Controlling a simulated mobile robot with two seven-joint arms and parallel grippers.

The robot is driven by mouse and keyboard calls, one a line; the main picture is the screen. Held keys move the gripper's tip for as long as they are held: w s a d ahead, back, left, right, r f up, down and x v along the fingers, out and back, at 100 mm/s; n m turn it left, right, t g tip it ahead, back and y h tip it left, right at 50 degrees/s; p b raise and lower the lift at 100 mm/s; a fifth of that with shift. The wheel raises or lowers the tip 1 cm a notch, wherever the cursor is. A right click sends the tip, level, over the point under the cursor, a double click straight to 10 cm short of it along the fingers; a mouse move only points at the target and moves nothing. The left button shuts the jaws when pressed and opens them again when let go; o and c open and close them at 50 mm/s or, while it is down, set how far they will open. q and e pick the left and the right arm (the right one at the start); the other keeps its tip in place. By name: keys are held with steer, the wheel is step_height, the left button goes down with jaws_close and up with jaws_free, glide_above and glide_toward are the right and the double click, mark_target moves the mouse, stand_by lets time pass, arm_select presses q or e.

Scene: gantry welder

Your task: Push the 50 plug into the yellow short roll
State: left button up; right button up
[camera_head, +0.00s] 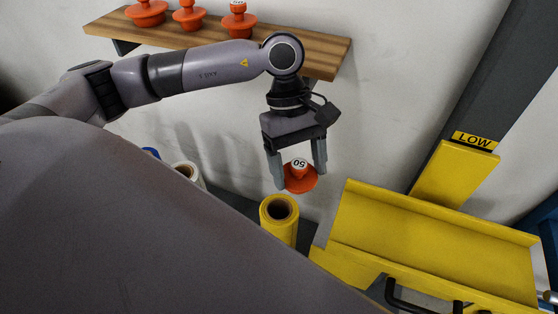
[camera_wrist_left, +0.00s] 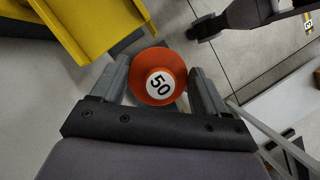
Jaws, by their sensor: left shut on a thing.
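The 50 plug (camera_head: 300,184) is orange with a white top marked 50. My left gripper (camera_head: 298,176) is shut on it and holds it above and slightly right of the yellow short roll. The plug also shows between the fingers in the left wrist view (camera_wrist_left: 160,76). The yellow short roll (camera_head: 279,222) stands upright with its dark round core opening facing up. The plug is apart from the roll in the head view. The roll cannot be made out in the left wrist view. My right gripper is not in view.
A wooden shelf (camera_head: 325,54) on the wall holds several orange plugs (camera_head: 189,15). A white roll (camera_head: 188,172) and a blue one (camera_head: 151,152) stand left of the yellow roll. A yellow trough (camera_head: 430,240) marked LOW stands close on the right.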

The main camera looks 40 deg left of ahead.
arm_select(q)
steer(key=n, duration=0.1)
steer(key=f+n, duration=0.1)
steer(key=n+t, duration=0.1)
steer(key=shift+s+a+f+h+b, duration=0.25)
steer(key=shift+s+a+h+b, duration=0.05)
steer(key=shift+b, duration=0.1)
steer(key=n, duration=0.1)
steer(key=n+t+b, duration=0.1)
steer(key=n, duration=0.1)
steer(key=shift+s+a+f, duration=0.15)
steer(key=shift+a+f, duration=0.25)
steer(key=n, duration=0.1)
steer(key=n+t, duration=0.1)
steer(key=a+n+b, duration=0.1)
steer(key=shift+s+a+f+n+t, duration=0.1)
steer(key=shift+s+f+n+t, duration=0.05)
steer(key=shift+f+n+t, duration=0.15)
steer(key=shift+a+n+t, duration=0.4)
steer(key=shift+n, duration=0.7)
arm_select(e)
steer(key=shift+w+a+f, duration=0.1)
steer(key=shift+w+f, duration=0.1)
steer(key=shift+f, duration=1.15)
arm_select(q)
steer(key=shift+f, duration=0.1)
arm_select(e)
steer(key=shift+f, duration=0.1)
